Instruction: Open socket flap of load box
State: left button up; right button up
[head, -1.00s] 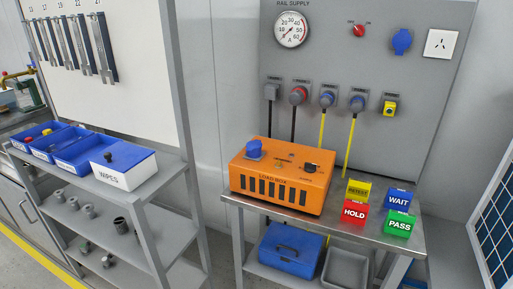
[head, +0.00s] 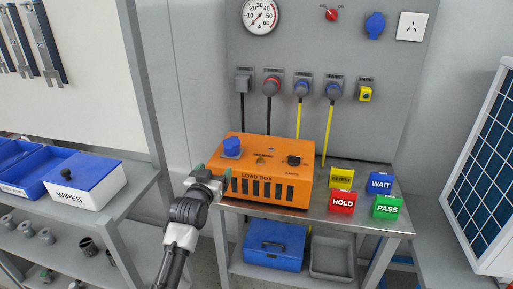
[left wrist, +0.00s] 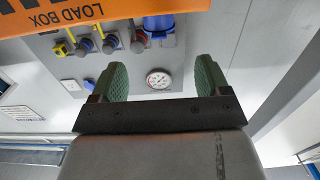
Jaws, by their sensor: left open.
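The orange load box (head: 262,189) sits on the metal side table. A round blue socket flap (head: 232,147) is on its top near the left; it looks closed down. In the left wrist view the load box (left wrist: 75,14) fills the upper left, upside down, and the blue flap (left wrist: 158,24) shows at the top. My left gripper (head: 213,174) is at the box's left front corner, lower than the flap. Its green fingers (left wrist: 163,78) are spread with nothing between them, apart from the flap. My right gripper is in neither view.
A black knob (head: 293,160) stands on the box's right top. RETEST, HOLD (head: 342,203), WAIT and PASS blocks stand right of it. The wall panel (head: 335,60) with cables rises behind. A shelf with a WIPES box (head: 84,185) is at left.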

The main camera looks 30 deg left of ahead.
aim_at(227, 149)
pick_arm(q)
jog(key=x, duration=0.3)
jog(key=r+x, duration=0.1)
jog(key=x, duration=0.6)
jog(key=shift+w+r, duration=0.15)
jog(key=shift+w, duration=0.3)
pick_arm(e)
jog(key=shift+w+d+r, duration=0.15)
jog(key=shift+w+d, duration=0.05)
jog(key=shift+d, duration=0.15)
pick_arm(q)
jog(key=shift+c, duration=0.2)
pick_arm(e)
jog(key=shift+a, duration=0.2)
